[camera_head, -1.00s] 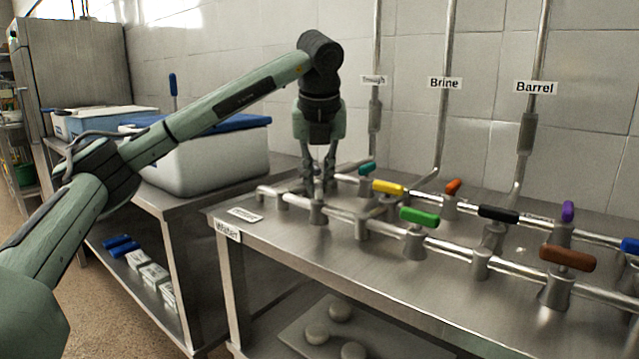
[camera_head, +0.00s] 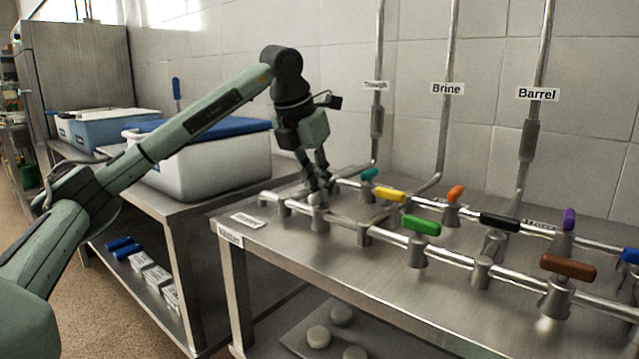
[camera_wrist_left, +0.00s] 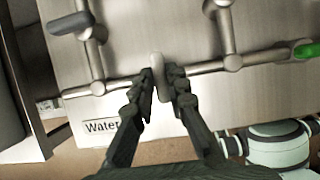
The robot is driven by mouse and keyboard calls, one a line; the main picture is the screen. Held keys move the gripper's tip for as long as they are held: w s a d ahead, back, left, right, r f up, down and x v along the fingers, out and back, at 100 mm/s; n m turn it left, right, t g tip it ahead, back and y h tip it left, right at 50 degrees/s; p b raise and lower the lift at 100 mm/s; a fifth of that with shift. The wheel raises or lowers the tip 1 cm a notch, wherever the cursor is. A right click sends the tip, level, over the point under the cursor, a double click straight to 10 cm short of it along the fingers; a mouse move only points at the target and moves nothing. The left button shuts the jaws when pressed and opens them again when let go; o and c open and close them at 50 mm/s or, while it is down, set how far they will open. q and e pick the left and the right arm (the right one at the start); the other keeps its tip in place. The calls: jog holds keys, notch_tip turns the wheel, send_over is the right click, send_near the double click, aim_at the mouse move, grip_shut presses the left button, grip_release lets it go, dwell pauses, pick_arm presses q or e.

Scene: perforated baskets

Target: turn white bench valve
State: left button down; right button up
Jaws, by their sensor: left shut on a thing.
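The white bench valve stands at the near left end of the front pipe; its body (camera_head: 319,219) shows below my fingers in the head view. Its pale handle (camera_wrist_left: 157,66) lies between the fingers of my left gripper (camera_wrist_left: 160,88) in the left wrist view, roughly across the pipe. In the head view my left gripper (camera_head: 320,187) reaches down to the valve with its wrist tilted, shut on the handle. The fingers hide most of the handle there. My right gripper is in neither view.
Close by are valves with teal (camera_head: 369,174), yellow (camera_head: 390,195), green (camera_head: 421,225), orange (camera_head: 456,193) and black (camera_head: 499,221) handles. A "Water" label (camera_wrist_left: 101,126) is on the bench edge. A lidded white tub (camera_head: 215,165) stands left.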

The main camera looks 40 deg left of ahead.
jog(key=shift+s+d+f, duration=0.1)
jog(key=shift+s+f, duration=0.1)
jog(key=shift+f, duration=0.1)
pick_arm(q)
jog(key=shift+s, duration=0.1)
jog(key=c, duration=1.5)
grip_release()
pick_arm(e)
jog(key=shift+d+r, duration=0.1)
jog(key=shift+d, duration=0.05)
pick_arm(q)
jog(key=v, duration=1.2)
